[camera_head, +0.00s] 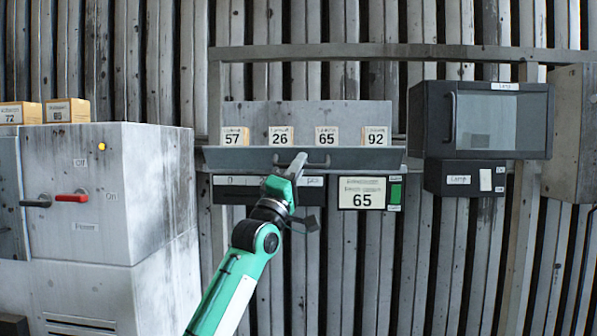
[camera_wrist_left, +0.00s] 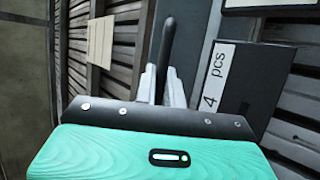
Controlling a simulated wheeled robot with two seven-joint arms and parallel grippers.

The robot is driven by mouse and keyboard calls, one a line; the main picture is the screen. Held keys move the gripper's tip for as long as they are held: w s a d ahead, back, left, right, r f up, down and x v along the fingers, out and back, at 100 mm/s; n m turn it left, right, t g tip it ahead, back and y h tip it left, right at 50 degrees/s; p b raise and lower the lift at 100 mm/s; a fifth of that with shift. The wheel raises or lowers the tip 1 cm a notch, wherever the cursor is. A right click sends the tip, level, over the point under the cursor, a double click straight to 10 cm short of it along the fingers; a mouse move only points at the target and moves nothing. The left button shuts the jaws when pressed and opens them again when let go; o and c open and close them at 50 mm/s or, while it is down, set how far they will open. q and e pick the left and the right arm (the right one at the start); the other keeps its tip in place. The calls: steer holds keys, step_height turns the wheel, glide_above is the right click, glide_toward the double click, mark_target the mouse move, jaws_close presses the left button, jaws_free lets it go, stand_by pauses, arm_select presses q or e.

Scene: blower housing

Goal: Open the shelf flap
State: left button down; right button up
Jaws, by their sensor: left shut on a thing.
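The shelf flap (camera_head: 235,159) is a long grey panel across the front of the wall shelf, below a row of numbered boxes. A dark bar handle (camera_head: 322,164) is on its front. My left gripper (camera_head: 298,163) reaches up to the flap from below and is shut on the handle. In the left wrist view the dark handle (camera_wrist_left: 168,42) runs down between the fingers (camera_wrist_left: 162,85), and the flap (camera_wrist_left: 200,50) is the grey strip beside it. I cannot tell the flap's exact tilt. My right gripper is not in view.
Boxes marked 57 (camera_head: 234,137), 26 (camera_head: 281,136), 65 (camera_head: 326,137) and 92 (camera_head: 376,137) stand behind the flap. A display marked 65 (camera_head: 362,193) is below it. A dark lamp cabinet (camera_head: 430,120) is at the right, a grey switch cabinet (camera_head: 130,210) at the left.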

arm_select(q)
steer(key=c, duration=1.8)
jaws_free()
steer(key=shift+f, duration=0.15)
steer(key=b+v, duration=0.6)
steer(key=v, duration=0.7)
steer(key=shift+s+a+f, duration=0.15)
steer(key=shift+s, duration=0.1)
